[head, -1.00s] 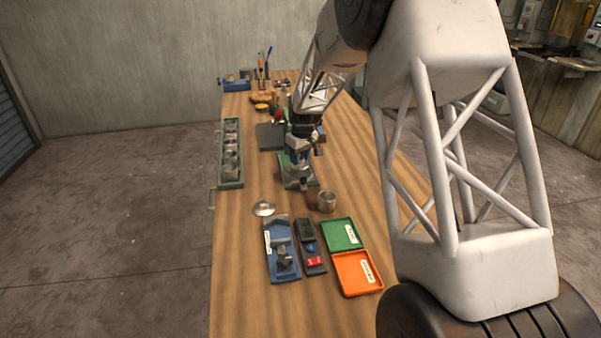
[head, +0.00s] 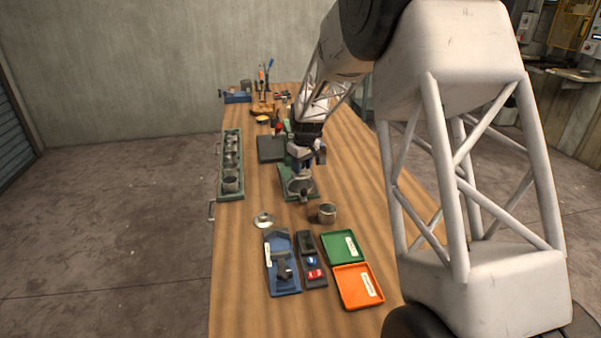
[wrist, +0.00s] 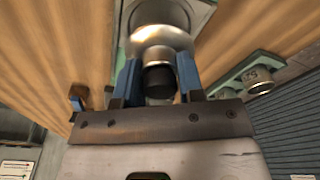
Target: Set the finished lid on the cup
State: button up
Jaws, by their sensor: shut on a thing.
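A shallow silvery lid-like disc with a small knob (head: 264,220) lies on the table, left of the small metal cup (head: 327,213). The cup stands upright. My gripper (head: 301,170) is over the green-based fixture (head: 312,193), behind the cup. In the wrist view its two blue fingers (wrist: 158,78) are shut on a silvery round piece with a dark cylindrical end (wrist: 158,80). That piece also shows as a silvery dome below my gripper (head: 299,184). I cannot tell whether it is a lid, or whether it touches the fixture.
A long green rack with metal cups (head: 231,193) runs along the left edge. In front are a blue tray (head: 284,286), a dark tray (head: 316,279), a green tray (head: 340,246) and an orange tray (head: 356,287). Tools stand at the back. The table's right side is fairly clear.

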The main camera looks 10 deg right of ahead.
jog(key=s+d+r, duration=0.2)
jog(key=s+r, duration=0.1)
jog(key=s, duration=0.4)
jog(key=s+d+r, duration=0.3)
jog(key=s, duration=0.5)
jog(key=shift+s+r, duration=0.2)
jog(key=shift+r, duration=0.1)
jog(key=shift+d+f, duration=0.1)
jog(key=shift+f, duration=0.05)
notch_tip(320, 180, down, 7)
jog(key=shift+r, duration=0.2)
dwell(0.4)
jog(key=shift+f, duration=1.5)
dwell(2.2)
dwell(0.3)
jog(key=o, duration=0.7)
jog(key=shift+o, duration=0.7)
